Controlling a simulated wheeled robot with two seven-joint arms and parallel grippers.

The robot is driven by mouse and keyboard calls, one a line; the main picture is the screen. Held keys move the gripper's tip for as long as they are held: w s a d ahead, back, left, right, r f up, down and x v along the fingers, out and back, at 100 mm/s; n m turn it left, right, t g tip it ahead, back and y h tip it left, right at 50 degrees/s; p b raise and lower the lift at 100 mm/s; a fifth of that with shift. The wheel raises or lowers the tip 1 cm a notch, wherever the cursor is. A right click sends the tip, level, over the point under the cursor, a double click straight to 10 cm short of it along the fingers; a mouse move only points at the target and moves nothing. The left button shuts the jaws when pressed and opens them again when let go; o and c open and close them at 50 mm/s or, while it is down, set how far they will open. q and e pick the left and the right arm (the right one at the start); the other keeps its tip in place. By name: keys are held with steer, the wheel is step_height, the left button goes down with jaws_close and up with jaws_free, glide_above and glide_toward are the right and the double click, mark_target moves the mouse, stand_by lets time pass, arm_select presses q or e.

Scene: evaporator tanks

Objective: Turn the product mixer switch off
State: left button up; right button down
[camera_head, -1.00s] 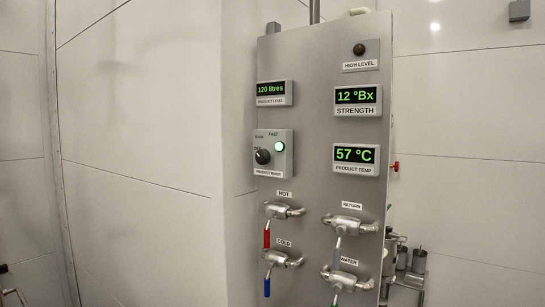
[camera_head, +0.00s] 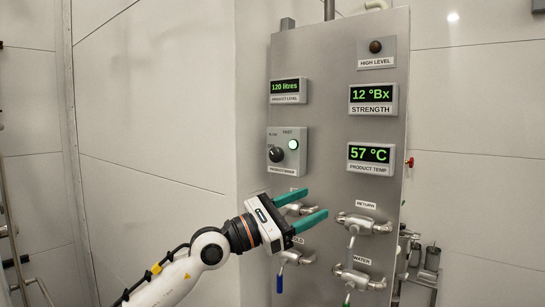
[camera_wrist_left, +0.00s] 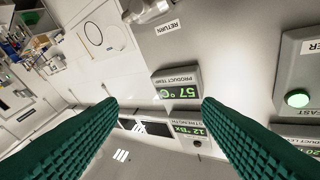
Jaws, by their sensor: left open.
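The product mixer switch box (camera_head: 300,162) is a grey box on the left side of the steel panel, with a black knob (camera_head: 276,154) and a lit green lamp (camera_head: 293,144). The exact pointing of the knob is too small to tell. In the left wrist view part of the box (camera_wrist_left: 294,65) and its lit lamp (camera_wrist_left: 298,98) show at the right edge; the knob is out of view there. My left gripper (camera_head: 316,204), with green fingers, is open and empty, below and right of the switch, in front of the hot valve. My right gripper is not in view.
The steel panel (camera_head: 335,150) bears product level, strength and temperature displays, and a dark high level lamp (camera_head: 375,46). The return valve (camera_head: 364,223) and water valve (camera_head: 358,279) stick out at lower right. A cold valve (camera_head: 297,257) is below my gripper.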

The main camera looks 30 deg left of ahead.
arm_select(q)
steer(key=a+r+m+y, duration=0.2)
steer(key=a+r+y, duration=0.4)
steer(key=a, duration=0.4)
steer(key=n+y, duration=0.1)
steer(key=y, duration=0.4)
glide_toward(274, 156)
steer(key=shift+t, duration=0.3)
steer(key=w+p, duration=0.3)
steer(key=w, duration=0.1)
steer(key=w+p, duration=0.3)
steer(key=w, duration=0.1)
steer(key=shift+w+d, duration=0.15)
steer(key=shift+d, duration=0.1)
steer(key=shift+w+f+p, duration=0.1)
steer(key=shift+w+p, duration=0.3)
steer(key=shift+w, duration=0.05)
steer(key=c, duration=1)
steer(key=shift+f, duration=0.1)
